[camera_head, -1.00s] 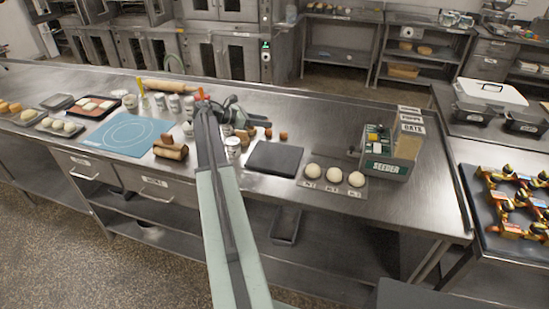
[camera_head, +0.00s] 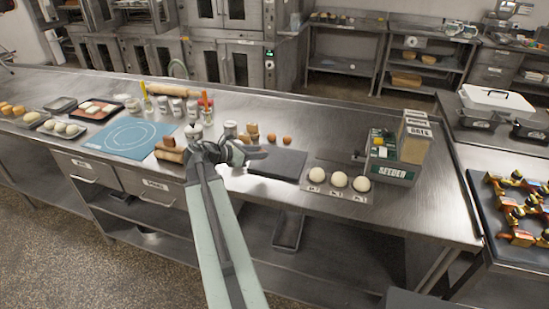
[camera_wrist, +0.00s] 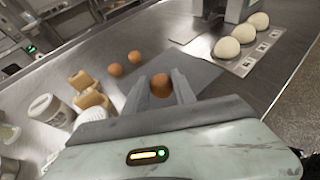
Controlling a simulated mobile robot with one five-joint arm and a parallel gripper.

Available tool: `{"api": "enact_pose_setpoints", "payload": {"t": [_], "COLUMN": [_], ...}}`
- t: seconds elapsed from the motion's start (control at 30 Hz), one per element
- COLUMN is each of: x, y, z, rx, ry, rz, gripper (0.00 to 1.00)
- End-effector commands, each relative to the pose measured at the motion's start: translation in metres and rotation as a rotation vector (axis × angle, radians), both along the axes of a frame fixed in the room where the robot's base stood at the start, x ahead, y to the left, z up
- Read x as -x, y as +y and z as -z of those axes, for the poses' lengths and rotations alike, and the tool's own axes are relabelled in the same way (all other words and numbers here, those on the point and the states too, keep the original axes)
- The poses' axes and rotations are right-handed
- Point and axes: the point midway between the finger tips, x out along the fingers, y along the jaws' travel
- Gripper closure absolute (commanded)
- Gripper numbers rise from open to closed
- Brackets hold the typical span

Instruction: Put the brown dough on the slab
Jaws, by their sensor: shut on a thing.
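The brown dough (camera_wrist: 161,86) is a small round ball between the two fingers of my gripper (camera_wrist: 170,84) in the wrist view. My gripper (camera_head: 258,153) is shut on it. In the head view the gripper is over the left part of the dark flat slab (camera_head: 285,167), and I cannot make out the dough there. The slab (camera_wrist: 202,72) lies behind and around the fingers in the wrist view. The dough seems held above it, but the height is hard to tell.
Two brown round items (camera_head: 287,140) lie just behind the slab. Pale dough balls (camera_head: 338,179) sit on a labelled board to its right, near the seeder box (camera_head: 390,170). Wooden pieces (camera_wrist: 85,92), jars and a blue mat (camera_head: 125,137) lie to the left.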

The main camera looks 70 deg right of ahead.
Motion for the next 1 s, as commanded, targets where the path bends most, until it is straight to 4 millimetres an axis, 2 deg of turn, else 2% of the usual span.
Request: {"api": "enact_pose_setpoints", "payload": {"t": [0.03,0.1,0.23,0.47,0.57,0.6,0.73,1.0], "x": [0.01,0.02,0.033,0.038,0.045,0.044,0.043,0.043], "y": [-0.014,-0.029,-0.047,-0.053,-0.064,-0.062,-0.061,-0.061], "z": [0.003,0.005,0.006,0.006,0.008,0.023,0.046,0.043], "rx": [0.001,0.0,0.0,-0.001,-0.001,-0.001,-0.001,-0.001], "ry": [-0.001,0.0,-0.001,-0.001,-0.001,0.0,0.0,0.0], "rz": [0.005,0.003,0.0,-0.001,0.0,-0.002,-0.002,-0.002], "gripper": [1.0,1.0,1.0,1.0,1.0,1.0,1.0,1.0]}}
